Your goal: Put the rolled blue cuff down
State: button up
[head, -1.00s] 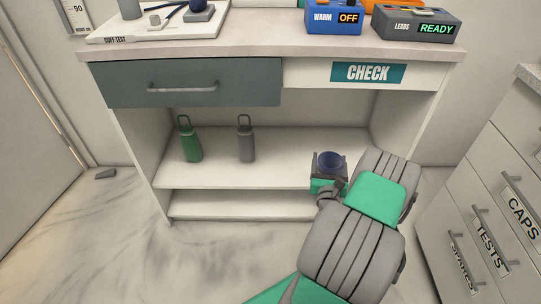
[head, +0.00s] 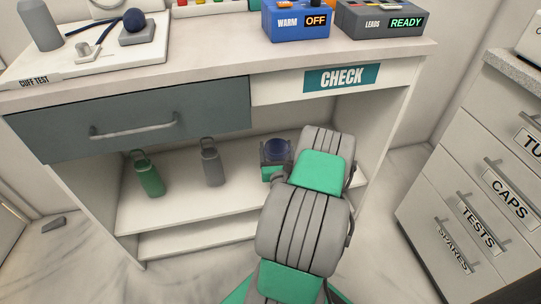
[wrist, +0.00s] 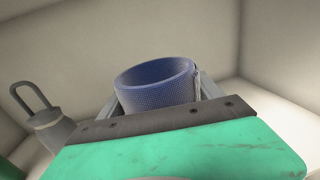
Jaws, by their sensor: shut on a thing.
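The rolled blue cuff (head: 279,149) is held by my gripper (head: 277,158) at the right part of the open shelf, under the desk top. In the wrist view the cuff (wrist: 157,86) is a short, textured blue ring with an open top, upright or nearly so. My gripper's fingers (wrist: 158,102) stand on either side of it, shut on it. The cuff's bottom is hidden behind my gripper, so I cannot tell whether it touches the shelf (head: 190,205).
A grey bottle (head: 212,163) and a green bottle (head: 148,175) stand on the shelf left of my gripper. A closed drawer (head: 130,115) and the desk top (head: 210,58) are above. A drawer cabinet (head: 480,160) stands at the right. Some shelf between the grey bottle and my gripper is bare.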

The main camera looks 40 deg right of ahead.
jog(key=d+f, duration=0.3)
jog(key=d, duration=0.1)
jog(key=w+d+f+b, duration=0.1)
jog(key=d+f, duration=0.2)
jog(key=d, duration=0.1)
jog(key=w+d+f+b, duration=0.1)
jog(key=d+f, duration=0.2)
jog(key=d, duration=0.1)
jog(key=shift+d+f, duration=0.25)
jog(key=shift+d, duration=0.1)
jog(key=f+b, duration=0.2)
jog(key=f, duration=0.1)
jog(key=shift+d+f, duration=0.2)
jog(key=shift+f, duration=0.05)
jog(key=shift+r, duration=0.15)
jog(key=o, duration=1.6)
jog(key=shift+c, duration=0.2)
